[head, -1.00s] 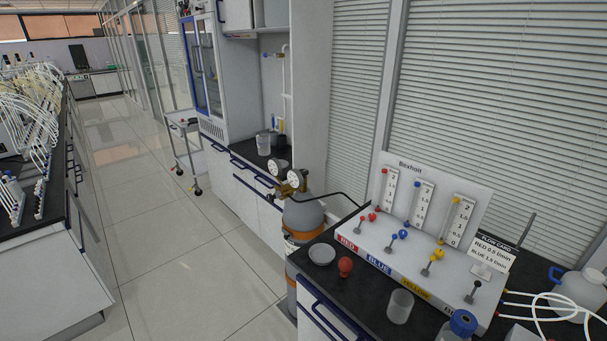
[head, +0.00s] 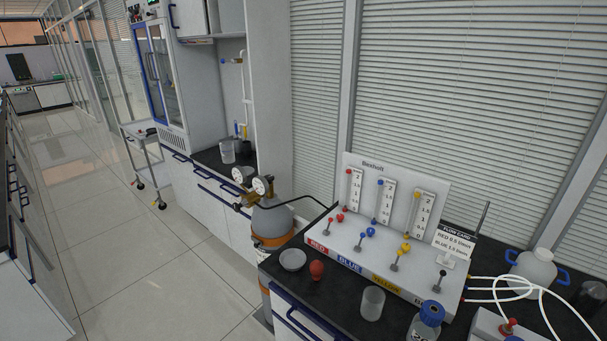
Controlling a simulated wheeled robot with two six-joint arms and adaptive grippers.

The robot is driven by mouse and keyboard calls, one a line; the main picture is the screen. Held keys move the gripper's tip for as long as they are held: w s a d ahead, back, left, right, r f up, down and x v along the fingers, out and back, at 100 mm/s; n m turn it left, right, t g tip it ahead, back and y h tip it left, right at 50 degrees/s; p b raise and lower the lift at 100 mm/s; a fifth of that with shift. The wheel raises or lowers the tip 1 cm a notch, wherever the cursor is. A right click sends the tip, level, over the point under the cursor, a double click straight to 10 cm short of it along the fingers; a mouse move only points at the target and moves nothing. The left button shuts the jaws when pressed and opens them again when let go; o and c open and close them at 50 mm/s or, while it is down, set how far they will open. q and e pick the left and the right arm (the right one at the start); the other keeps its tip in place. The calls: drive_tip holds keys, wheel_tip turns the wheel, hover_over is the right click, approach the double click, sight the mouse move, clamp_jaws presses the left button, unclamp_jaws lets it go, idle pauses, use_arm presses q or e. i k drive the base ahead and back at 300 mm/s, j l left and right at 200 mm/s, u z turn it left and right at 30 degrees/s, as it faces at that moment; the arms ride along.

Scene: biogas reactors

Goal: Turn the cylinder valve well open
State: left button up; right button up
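A grey gas cylinder (head: 271,222) with an orange band stands on the floor between the two benches, at the left end of the near bench. A brass regulator (head: 250,199) with two round gauges (head: 262,186) sits on its top. The cylinder valve cannot be clearly told apart from the brass fittings at this size. A black hose (head: 305,198) runs from the regulator toward the flow panel. Neither of my grippers shows in the head view.
The near black bench carries a flow panel (head: 365,255) with red, blue and yellow valves, a white dish (head: 292,260), a red bulb (head: 317,270), a clear beaker (head: 372,303) and a blue-capped bottle (head: 427,322). A trolley (head: 146,160) stands further back. The aisle floor (head: 150,262) is clear.

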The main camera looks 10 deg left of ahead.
sight(271, 178)
drive_tip(key=i+j+z, duration=0.2)
drive_tip(key=j+z, duration=0.15)
drive_tip(key=j, duration=0.25)
drive_tip(key=i+j+z, duration=0.15)
drive_tip(key=j+z, duration=0.2)
drive_tip(key=j, duration=0.25)
drive_tip(key=j+z, duration=0.3)
drive_tip(key=j, duration=0.3)
drive_tip(key=i, duration=0.05)
